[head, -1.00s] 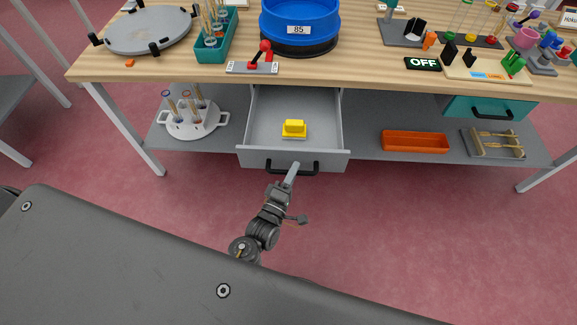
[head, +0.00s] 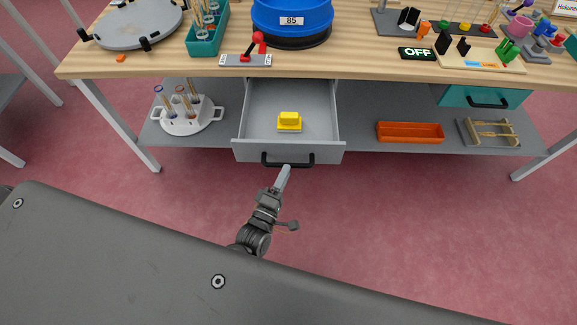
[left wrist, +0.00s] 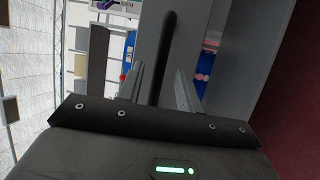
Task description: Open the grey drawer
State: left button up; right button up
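The grey drawer (head: 245,151) under the table is pulled well out, its inside open to view. A yellow block-like object (head: 289,121) lies in it. The drawer's black bar handle (head: 302,164) is on its front. My left gripper (head: 284,170) is just in front of and below the handle, close to it. In the left wrist view, the fingers (left wrist: 159,78) stand apart with the dark handle (left wrist: 167,42) seen between them, touching neither finger visibly. My right gripper is not in view.
A teal drawer (head: 488,98) is at the right under the tabletop. The lower shelf (head: 360,140) holds an orange tray (head: 410,132), a white tube rack (head: 185,124) and a wooden-item tray (head: 488,132). The tabletop (head: 350,68) above is crowded. Pink floor is clear before the drawer.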

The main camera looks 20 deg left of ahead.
pick_arm(q)
jog(key=v, duration=0.7)
jog(key=shift+b, duration=0.35)
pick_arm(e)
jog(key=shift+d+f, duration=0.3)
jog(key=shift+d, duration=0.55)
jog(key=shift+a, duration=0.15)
